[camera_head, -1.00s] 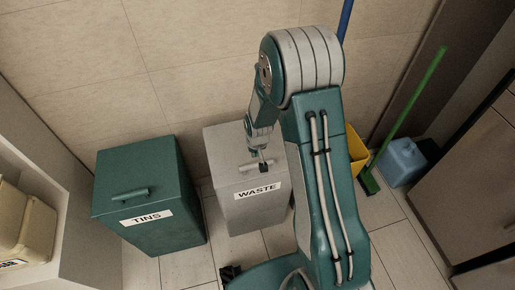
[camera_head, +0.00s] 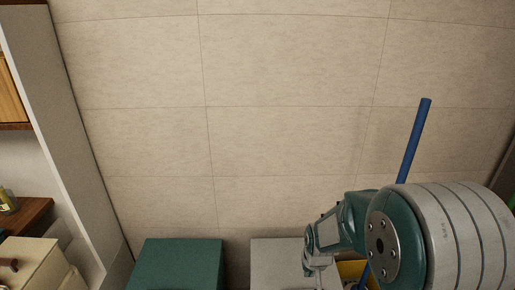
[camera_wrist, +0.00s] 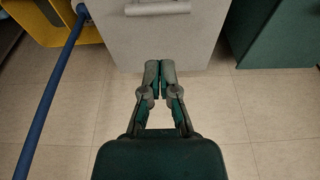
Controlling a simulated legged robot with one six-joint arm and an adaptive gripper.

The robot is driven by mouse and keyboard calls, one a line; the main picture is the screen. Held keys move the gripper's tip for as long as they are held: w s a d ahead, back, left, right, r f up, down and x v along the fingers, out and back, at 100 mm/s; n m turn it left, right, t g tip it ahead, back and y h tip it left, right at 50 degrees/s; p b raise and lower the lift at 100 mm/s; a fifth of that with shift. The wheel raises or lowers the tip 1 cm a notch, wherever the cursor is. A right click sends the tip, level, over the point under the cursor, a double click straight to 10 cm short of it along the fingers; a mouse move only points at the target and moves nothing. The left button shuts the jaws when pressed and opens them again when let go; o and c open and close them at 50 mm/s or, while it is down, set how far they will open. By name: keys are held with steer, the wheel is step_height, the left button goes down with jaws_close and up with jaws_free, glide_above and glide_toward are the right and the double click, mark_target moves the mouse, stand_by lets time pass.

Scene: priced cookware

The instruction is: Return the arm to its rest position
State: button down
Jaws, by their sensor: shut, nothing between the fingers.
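My gripper (camera_wrist: 160,70) is shut and empty in the wrist view, with its two fingertips together. It points at the front of the grey bin (camera_wrist: 165,35), which has a light handle at its top edge; I cannot tell how far apart they are. In the head view my folded arm (camera_head: 405,235) fills the lower right. The grey bin's lid (camera_head: 275,255) shows at the bottom edge, left of the arm. The fingertips are not clear in that view.
A green bin (camera_head: 180,262) stands left of the grey one. A blue pole (camera_head: 413,145) leans by a yellow bucket (camera_head: 352,270). A shelf unit (camera_head: 85,150) stands at the left. Tiled floor (camera_wrist: 250,120) is clear below the gripper.

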steer(key=s+r+t, duration=0.2)
steer(key=s+r, duration=1.8)
steer(key=r, duration=0.1)
steer(key=shift+r+t, duration=0.3)
steer(key=shift+t, duration=0.1)
